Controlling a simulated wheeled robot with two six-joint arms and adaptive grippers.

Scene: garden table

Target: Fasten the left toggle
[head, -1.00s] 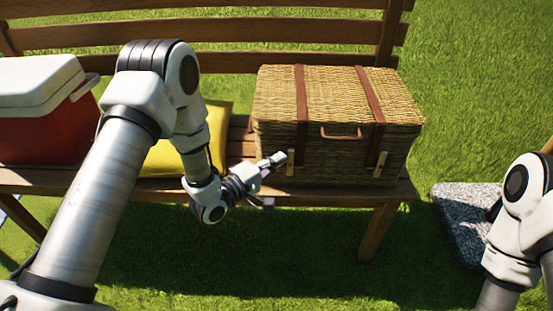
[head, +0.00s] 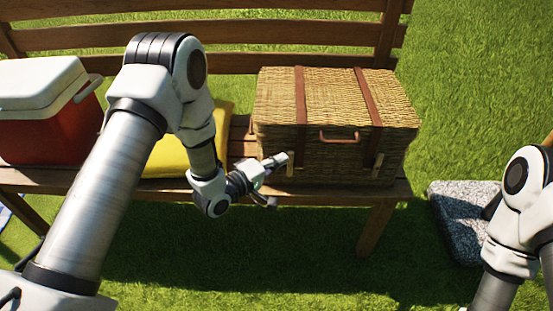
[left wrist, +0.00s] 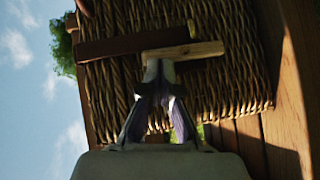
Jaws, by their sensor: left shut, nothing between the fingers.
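A wicker hamper (head: 335,110) with a closed lid sits on the bench. Its left brown strap (head: 301,95) runs over the lid and down the front. The left toggle (head: 290,172), a pale wooden bar, shows low on the front; in the left wrist view the toggle (left wrist: 200,51) lies roughly in line with the strap (left wrist: 115,46), overlapping its end. My left gripper (head: 284,159) is shut and empty, its tips at the toggle. In the left wrist view the fingertips (left wrist: 158,68) meet the toggle's near edge; whether they press it I cannot tell.
The right strap (head: 368,97) and a handle (head: 339,137) are on the hamper. A yellow cushion (head: 175,158) and a red cooler (head: 45,125) stand left on the wooden bench (head: 340,195). A grey slab (head: 458,225) lies on the grass at right.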

